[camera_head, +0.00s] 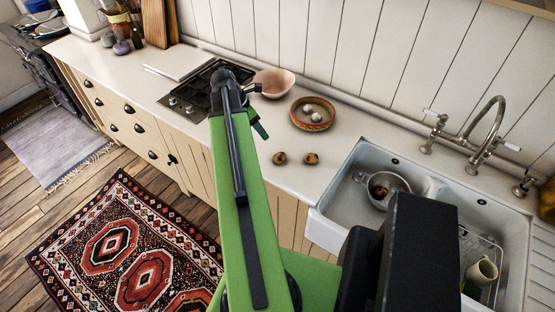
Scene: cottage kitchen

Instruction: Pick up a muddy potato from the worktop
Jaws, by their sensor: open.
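Two small brown potatoes sit on the pale worktop (225,60), just left of the sink: a left one (279,158) and a right one (311,158), a small gap apart. Dark patches show on them, but they are too small to tell mud clearly. My gripper (257,109) is at the far end of my green arm, above the worktop near the hob. It is open and appears empty, up and left of both potatoes in the picture and apart from them. My arm partly hides the gripper.
A terracotta bowl (297,122) with pale round items stands behind the potatoes, a pinkish bowl (273,83) farther left. A white sink (335,207) holds a metal colander (403,184) with brown contents, and a rack with a mug (483,272). The tap (482,150) rises behind.

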